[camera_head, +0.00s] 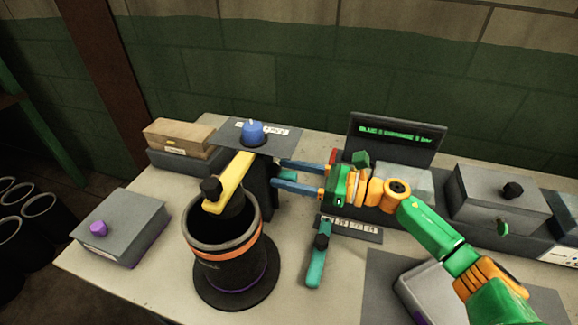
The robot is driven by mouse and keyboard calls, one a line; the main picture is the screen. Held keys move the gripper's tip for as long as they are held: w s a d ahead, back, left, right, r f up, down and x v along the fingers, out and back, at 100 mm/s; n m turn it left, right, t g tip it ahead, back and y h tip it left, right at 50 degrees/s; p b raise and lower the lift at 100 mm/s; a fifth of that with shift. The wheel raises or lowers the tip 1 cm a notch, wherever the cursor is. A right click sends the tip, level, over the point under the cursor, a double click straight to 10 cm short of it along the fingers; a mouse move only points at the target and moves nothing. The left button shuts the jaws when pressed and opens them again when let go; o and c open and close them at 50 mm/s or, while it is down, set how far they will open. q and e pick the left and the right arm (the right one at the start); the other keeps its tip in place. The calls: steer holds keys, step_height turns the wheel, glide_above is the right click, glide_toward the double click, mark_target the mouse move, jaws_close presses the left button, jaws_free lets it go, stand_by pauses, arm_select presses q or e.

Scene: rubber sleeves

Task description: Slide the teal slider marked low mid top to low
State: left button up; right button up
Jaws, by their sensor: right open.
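A small teal piece (290,175) shows between the two blue fingers of my right gripper (278,174), beside a dark upright block (262,190). It may be the teal slider, but its low, mid and top marks cannot be read here. The fingers are spread apart, one on the far side and one on the near side, and reach in from the right. Whether they touch the teal piece cannot be told. A longer teal lever (316,268) with a black knob lies in front, by a dark plate with pale labels (352,229). My left gripper is not in view.
A black cup with an orange band (222,262) and a yellow arm (232,180) stand left of the gripper. A blue knob (253,132) sits behind on a dark plate. A lit display (395,138) and grey boxes (500,192) stand at the right.

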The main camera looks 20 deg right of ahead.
steer(key=shift+f, duration=0.1)
jaws_close()
stand_by(1.3)
